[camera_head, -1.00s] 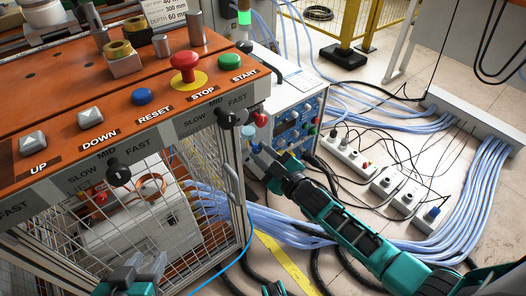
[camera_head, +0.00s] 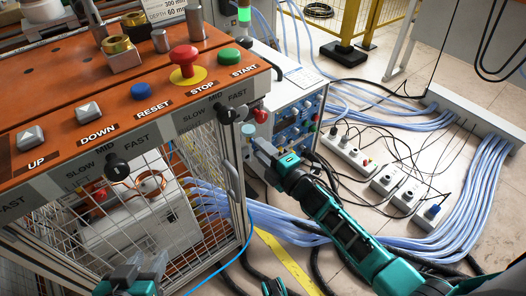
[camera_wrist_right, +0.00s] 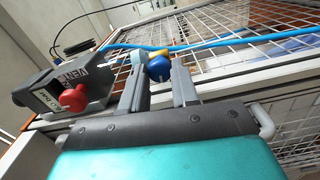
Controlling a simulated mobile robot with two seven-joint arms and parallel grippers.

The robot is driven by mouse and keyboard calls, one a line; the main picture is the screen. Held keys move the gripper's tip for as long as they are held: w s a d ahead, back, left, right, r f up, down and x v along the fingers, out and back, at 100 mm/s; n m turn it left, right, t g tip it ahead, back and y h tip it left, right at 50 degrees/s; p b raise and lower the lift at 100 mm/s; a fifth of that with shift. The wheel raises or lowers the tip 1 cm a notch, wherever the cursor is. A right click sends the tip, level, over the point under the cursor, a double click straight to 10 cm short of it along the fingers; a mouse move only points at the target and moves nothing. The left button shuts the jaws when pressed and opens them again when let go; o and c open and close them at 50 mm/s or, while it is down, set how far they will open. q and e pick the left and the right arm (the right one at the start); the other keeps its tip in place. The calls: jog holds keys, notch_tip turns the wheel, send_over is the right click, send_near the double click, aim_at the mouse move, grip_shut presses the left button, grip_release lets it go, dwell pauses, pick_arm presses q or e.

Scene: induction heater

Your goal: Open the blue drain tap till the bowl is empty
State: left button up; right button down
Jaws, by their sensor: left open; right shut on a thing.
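The blue drain tap (camera_wrist_right: 159,68) is a round blue knob with a yellow part behind it in the right wrist view. My right gripper (camera_wrist_right: 158,80) has one finger on each side of it and is shut on it. In the head view, my right gripper (camera_head: 254,146) reaches the right side of the caged bench, below a red knob (camera_head: 260,115), and its fingers hide the tap. A pale blue-grey rounded part (camera_wrist_right: 138,58) sits beside the tap; I cannot tell whether it is the bowl, nor see any liquid level. My left gripper (camera_head: 138,272) is open and empty at the bottom left.
A red knob (camera_wrist_right: 73,97) on a grey block marked VENT is left of my right fingers. A blue hose (camera_wrist_right: 200,45) runs behind them. The wire cage (camera_head: 130,225) stands close on the left. A white cabinet (camera_head: 300,105) with coloured sockets stands behind the right gripper.

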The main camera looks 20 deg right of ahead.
jog(key=shift+n, duration=0.6)
pick_arm(q)
jog(key=shift+w+r, duration=0.1)
jog(key=shift+w, duration=0.05)
pick_arm(e)
jog(key=c, duration=0.8)
grip_release()
jog(key=shift+c, duration=0.2)
pick_arm(q)
jog(key=r+p, duration=0.1)
jog(key=p, duration=0.1)
jog(key=shift+a+r+p, duration=0.1)
jog(key=shift+a+p, duration=0.2)
jog(key=shift+a, duration=0.1)
pick_arm(e)
jog(key=v, duration=1.3)
pick_arm(q)
jog(key=shift+s, duration=0.2)
pick_arm(e)
jog(key=shift+a+r, duration=0.1)
